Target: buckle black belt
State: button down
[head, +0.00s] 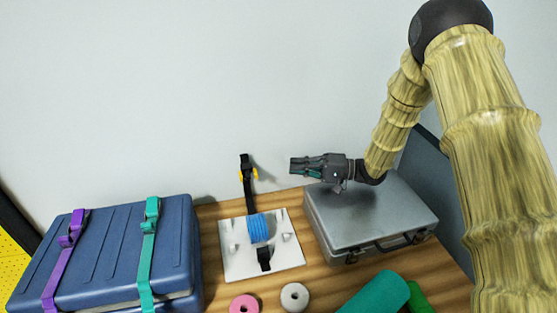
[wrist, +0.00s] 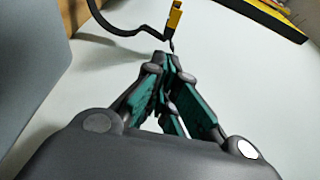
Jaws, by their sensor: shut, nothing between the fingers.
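The black belt (head: 248,190) rises from behind a white board, and its upper end carries a black piece with yellow tabs beside it. A blue coiled bundle (head: 260,228) wraps around its middle on the board. A black end piece (head: 264,258) lies below the bundle. My gripper (head: 295,167) is shut and empty, to the right of the belt's upper end and apart from it, above the grey case. In the wrist view my fingertips (wrist: 170,62) meet just below a yellow buckle part (wrist: 174,20) on a curved black strap (wrist: 125,31); I cannot tell whether they touch.
The white board (head: 235,262) lies on the wooden table. A grey case (head: 365,215) stands right, below my gripper. A blue case (head: 105,255) with purple and teal straps is left. Pink (head: 244,304) and white (head: 295,297) rings and a teal roll (head: 378,293) lie in front.

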jog(key=a+p, duration=0.3)
jog(key=a, duration=0.7)
jog(key=shift+w+a+r, duration=0.2)
jog(key=shift+w+r, duration=0.1)
jog(key=shift+w, duration=0.05)
jog(key=shift+s+a, duration=0.15)
jog(key=shift+s, duration=0.05)
